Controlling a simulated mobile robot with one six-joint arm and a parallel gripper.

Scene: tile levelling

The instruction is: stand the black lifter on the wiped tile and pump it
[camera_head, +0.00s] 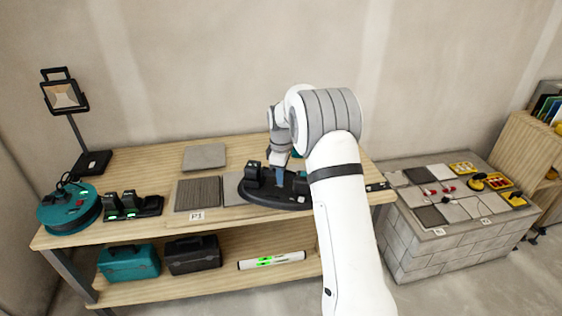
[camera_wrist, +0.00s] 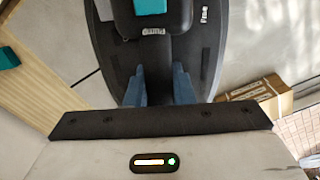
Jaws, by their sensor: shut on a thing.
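The black lifter (camera_wrist: 205,60) has a broad oval base, a dark block on top and small white labels. My gripper (camera_wrist: 160,88) has blue fingers closed on its dark handle, with the base beneath. In the head view, the lifter (camera_head: 262,196) is at the bench's right part, and my gripper (camera_head: 281,176) is over its middle. I cannot tell whether its base touches the bench. A dark ribbed tile (camera_head: 198,194) labelled P3 lies left of it. Several pale and dark tiles (camera_head: 420,174) lie on the block platform at right. I cannot tell which tile is wiped.
The wooden bench (camera_head: 140,170) holds a lamp (camera_head: 92,162), a teal reel (camera_head: 68,207), a black charger (camera_head: 135,207) and a grey slab (camera_head: 204,156). Boxes and a level (camera_head: 271,261) are on its lower shelf. Yellow tools (camera_head: 492,182) sit on the platform.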

